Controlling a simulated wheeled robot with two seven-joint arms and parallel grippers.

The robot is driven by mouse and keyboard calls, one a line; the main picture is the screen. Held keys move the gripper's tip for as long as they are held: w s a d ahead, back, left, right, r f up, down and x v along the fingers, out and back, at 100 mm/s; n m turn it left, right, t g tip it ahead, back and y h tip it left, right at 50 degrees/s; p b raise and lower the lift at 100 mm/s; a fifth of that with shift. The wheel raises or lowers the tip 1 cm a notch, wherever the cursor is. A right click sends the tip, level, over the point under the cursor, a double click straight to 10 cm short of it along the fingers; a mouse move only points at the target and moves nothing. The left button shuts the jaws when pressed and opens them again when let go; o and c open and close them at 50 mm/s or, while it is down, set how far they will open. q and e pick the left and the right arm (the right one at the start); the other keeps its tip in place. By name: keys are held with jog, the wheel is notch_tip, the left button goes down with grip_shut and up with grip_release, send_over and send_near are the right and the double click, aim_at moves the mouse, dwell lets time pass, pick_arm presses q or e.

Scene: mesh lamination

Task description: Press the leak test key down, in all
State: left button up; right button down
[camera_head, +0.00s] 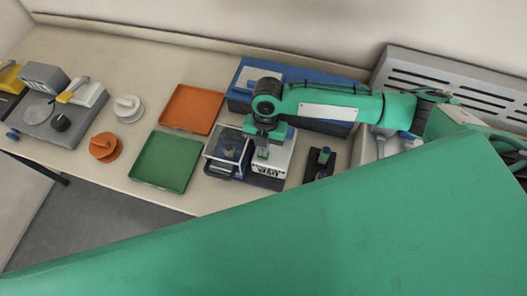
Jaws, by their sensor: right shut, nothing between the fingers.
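The leak tester appears to be the white and dark unit (280,160) near the middle of the bench, with a clear-lidded chamber (229,145) at its left. My right gripper (262,153) is shut and empty, pointing down at the top of this unit. Whether its tips touch the unit I cannot tell. The leak test key cannot be made out; the gripper may hide it. My left gripper is not in view.
An orange tray (191,107) and a green tray (166,160) lie left of the unit. A blue case (240,92) stands behind it, a small black stand (319,163) to its right. A grey machine (62,115) and two spools stand far left. My green arm link covers the foreground.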

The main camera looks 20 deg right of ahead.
jog(key=shift+r+p, duration=2.5)
jog(key=shift+r, duration=0.3)
jog(key=shift+f, duration=0.1)
